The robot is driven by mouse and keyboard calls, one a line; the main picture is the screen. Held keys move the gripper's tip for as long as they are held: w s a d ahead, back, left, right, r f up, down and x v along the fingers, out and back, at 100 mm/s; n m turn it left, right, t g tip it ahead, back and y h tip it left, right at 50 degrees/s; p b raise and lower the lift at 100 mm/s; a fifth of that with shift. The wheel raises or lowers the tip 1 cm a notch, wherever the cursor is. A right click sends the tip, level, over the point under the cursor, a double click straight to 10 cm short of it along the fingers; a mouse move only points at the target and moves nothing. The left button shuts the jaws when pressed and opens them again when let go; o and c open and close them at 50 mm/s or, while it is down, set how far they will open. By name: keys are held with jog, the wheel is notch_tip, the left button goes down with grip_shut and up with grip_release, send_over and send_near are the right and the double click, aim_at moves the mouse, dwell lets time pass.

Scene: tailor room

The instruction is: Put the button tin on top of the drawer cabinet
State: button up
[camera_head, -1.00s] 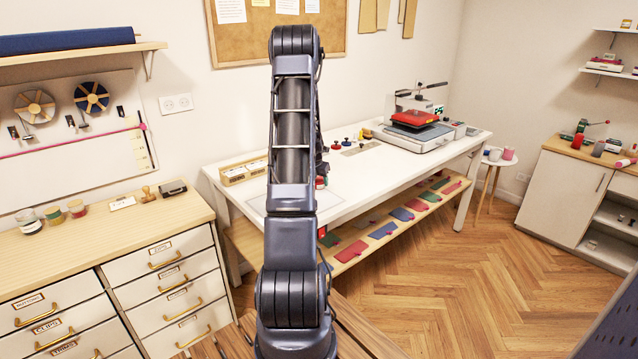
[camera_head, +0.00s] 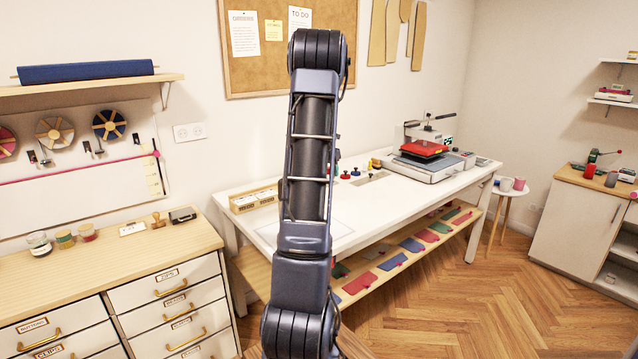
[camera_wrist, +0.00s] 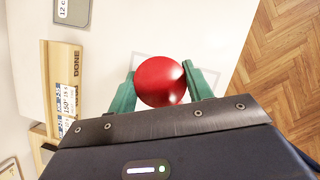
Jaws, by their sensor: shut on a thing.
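In the wrist view my gripper (camera_wrist: 160,88) has its green fingers closed on the sides of a round red object (camera_wrist: 160,80), which I take to be the button tin; only its red top shows. It is held above the white table. In the head view my arm hides the gripper and the held tin. The drawer cabinet (camera_head: 168,292) stands at the left, with white labelled drawers and a light wooden top (camera_head: 110,262). Several jars, a stamp and a small dark box stand along the back of that top; its front part is bare.
The white work table (camera_head: 380,205) carries a heat press (camera_head: 428,155) and a wooden card box (camera_head: 254,198). A lower shelf (camera_head: 363,284) holds coloured pieces. A wall shelf (camera_head: 100,84) with a blue roll hangs above the cabinet. Wooden floor is open at the right.

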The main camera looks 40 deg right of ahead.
jog(key=shift+r, duration=0.45)
jog(key=shift+w+a, duration=0.1)
jog(key=w+a+n, duration=0.1)
jog(key=w+a, duration=1)
jog(key=a, duration=0.2)
jog(key=n+t+y, duration=0.1)
jog(key=n, duration=0.3)
send_over(156, 248)
jog(key=s+a, duration=0.1)
notch_tip(156, 248, down, 2)
jog(key=shift+t, duration=0.3)
jog(key=f, duration=1.9)
jog(key=shift+s+a+f, duration=0.1)
jog(key=shift+s+f, duration=0.1)
jog(key=shift+f, duration=0.2)
jog(key=shift+f, duration=0.2)
